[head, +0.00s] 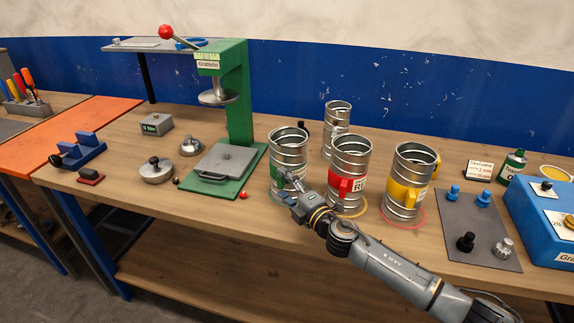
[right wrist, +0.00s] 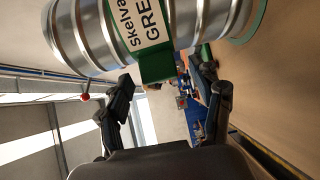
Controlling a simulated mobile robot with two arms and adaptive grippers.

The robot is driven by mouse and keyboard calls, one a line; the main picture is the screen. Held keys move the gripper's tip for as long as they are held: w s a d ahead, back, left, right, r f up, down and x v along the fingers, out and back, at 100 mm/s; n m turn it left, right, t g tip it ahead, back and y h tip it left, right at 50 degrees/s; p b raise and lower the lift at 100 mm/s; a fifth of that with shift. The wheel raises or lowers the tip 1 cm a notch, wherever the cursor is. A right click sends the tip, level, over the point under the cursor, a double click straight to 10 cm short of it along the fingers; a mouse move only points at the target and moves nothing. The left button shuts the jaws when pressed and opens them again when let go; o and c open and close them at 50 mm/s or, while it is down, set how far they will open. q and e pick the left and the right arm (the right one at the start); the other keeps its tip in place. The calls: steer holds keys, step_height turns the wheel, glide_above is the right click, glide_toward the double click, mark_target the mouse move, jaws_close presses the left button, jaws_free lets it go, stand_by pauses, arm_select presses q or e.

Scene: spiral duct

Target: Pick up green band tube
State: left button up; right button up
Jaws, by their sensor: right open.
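The green band tube (head: 289,146) is a ribbed metal cylinder standing upright on the bench, just right of the green press. In the right wrist view, the tube (right wrist: 90,30) fills the top, with a white label and a green block-like part (right wrist: 157,66). My right gripper (head: 288,178) is at the tube's front side, covering part of it. It is open, and its fingers (right wrist: 168,85) spread to either side of the green part. I cannot tell whether they touch it. My left gripper is not in view.
A red band tube (head: 349,160) and a yellow band tube (head: 410,165) stand to the right, with a plain tube (head: 338,118) behind. The green press (head: 238,100) is close on the left. A grey mat (head: 480,235) with knobs lies at right.

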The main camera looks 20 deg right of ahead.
steer(key=shift+w, duration=0.2)
steer(key=shift+s, duration=0.1)
steer(key=shift+c, duration=1.3)
steer(key=shift+r, duration=0.1)
jaws_close()
